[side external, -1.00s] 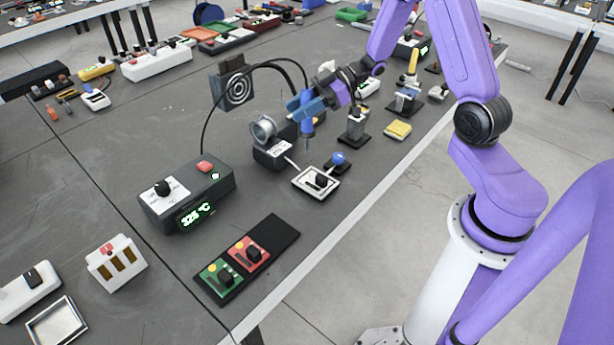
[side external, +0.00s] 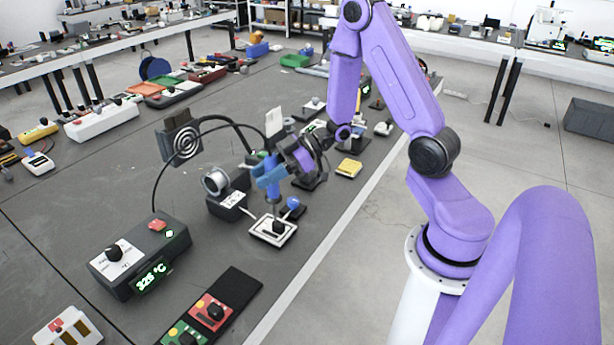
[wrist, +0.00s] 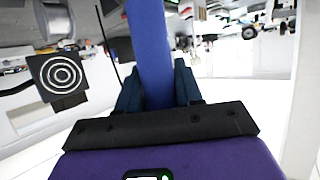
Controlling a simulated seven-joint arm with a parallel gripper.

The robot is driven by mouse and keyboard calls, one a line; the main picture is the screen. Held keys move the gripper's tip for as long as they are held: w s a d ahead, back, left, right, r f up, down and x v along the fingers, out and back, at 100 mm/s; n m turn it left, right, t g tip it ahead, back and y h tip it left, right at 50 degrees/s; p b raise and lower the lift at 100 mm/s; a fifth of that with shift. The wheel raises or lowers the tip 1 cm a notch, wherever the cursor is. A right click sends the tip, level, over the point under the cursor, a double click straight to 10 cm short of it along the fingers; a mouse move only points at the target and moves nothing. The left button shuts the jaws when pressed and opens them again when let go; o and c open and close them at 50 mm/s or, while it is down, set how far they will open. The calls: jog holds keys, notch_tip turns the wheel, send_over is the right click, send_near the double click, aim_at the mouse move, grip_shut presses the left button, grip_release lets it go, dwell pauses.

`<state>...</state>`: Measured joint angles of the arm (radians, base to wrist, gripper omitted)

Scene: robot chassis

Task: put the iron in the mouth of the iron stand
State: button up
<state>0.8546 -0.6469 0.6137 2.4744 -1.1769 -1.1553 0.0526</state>
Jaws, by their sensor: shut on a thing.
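The blue iron (side external: 273,188) is in my gripper (side external: 268,176), held nearly upright with its lower end down. In the wrist view, the blue handle (wrist: 150,50) runs up between the two dark fingers (wrist: 157,88), which are shut on it. A black cable arcs to it from the left. The iron stand is a black block (side external: 229,203) with a round silver mouth (side external: 214,181), just left of the iron and apart from it. The silver mouth also shows at the wrist view's upper left (wrist: 55,20). The iron's tip is hard to make out.
The 325 °C station (side external: 140,255) is front left. A panel with rings (side external: 187,146) stands behind the stand. A yellow block (side external: 349,168) lies right.

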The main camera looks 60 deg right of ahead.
dwell(0.3)
jog(key=w+d+r+m+t+h, duration=0.1)
jog(key=w+d+r+m+h, duration=0.1)
jog(key=d, duration=0.6)
jog(key=w+d+r+m+t+h, duration=0.2)
jog(key=d+r+m+h, duration=0.1)
jog(key=d, duration=0.6)
jog(key=w+d+r+m+t+h, duration=0.2)
jog(key=d+r, duration=0.2)
jog(key=d, duration=0.5)
jog(key=shift+w+r+m, duration=0.2)
jog(key=shift+m, duration=0.2)
jog(key=shift+d+f, duration=0.1)
jog(key=shift+f, duration=0.05)
